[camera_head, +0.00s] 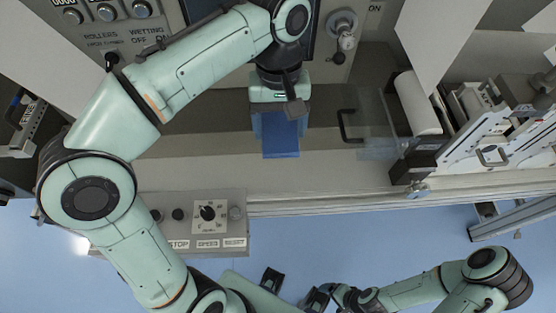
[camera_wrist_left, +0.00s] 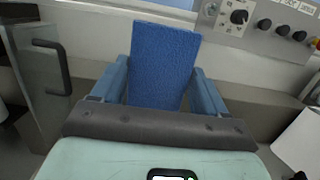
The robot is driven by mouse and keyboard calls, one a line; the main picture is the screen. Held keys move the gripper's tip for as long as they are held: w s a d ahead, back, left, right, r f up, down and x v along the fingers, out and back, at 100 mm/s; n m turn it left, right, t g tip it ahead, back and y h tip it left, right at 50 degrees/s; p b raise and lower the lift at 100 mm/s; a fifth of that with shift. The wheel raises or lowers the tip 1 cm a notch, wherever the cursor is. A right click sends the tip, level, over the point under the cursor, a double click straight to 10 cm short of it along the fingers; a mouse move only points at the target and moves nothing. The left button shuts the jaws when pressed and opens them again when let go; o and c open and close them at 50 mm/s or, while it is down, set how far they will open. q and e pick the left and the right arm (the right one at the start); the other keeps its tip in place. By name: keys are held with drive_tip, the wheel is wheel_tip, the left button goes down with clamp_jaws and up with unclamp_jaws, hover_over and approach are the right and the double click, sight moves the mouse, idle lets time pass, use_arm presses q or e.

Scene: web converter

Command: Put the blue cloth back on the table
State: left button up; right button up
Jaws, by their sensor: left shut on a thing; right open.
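The blue cloth (camera_head: 281,142) is a flat, stiff-looking rectangle held in my left gripper (camera_head: 279,122). In the left wrist view the cloth (camera_wrist_left: 164,65) stands out between the two blue fingers of my left gripper (camera_wrist_left: 162,85), which are shut on it. In the head view the cloth hangs over the pale ledge of the machine (camera_head: 330,190); I cannot tell whether it touches it. My right gripper (camera_head: 294,290) is open and empty at the bottom, over the blue floor. I cannot pick out a separate table.
A control box (camera_head: 208,213) with a knob and buttons sits on the ledge at left. A clear guard with a black handle (camera_head: 349,127) stands right of the cloth. A white roll (camera_head: 417,103) and metal roller parts are at right. The ledge's middle is clear.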

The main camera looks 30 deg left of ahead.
use_arm(q)
drive_tip(key=shift+w+f, duration=0.1)
drive_tip(key=shift+f, duration=0.15)
drive_tip(key=b, duration=0.4)
hover_over(279, 181)
drive_tip(key=f, duration=1.4)
drive_tip(key=shift+w+a+f, duration=0.1)
drive_tip(key=shift+w+f, duration=0.1)
drive_tip(key=shift+f, duration=2.5)
use_arm(e)
drive_tip(key=shift+s+f, duration=0.25)
drive_tip(key=shift+f, duration=0.55)
drive_tip(key=shift+s+f, duration=0.3)
drive_tip(key=shift+f, duration=0.45)
drive_tip(key=shift+s+f, duration=0.25)
drive_tip(key=shift+f, duration=0.55)
use_arm(q)
drive_tip(key=shift+f+b, duration=0.2)
drive_tip(key=shift+b, duration=0.15)
drive_tip(key=o, duration=0.9)
drive_tip(key=shift+o, duration=0.2)
use_arm(e)
drive_tip(key=shift+f, duration=0.1)
use_arm(q)
drive_tip(key=shift+r, duration=0.15)
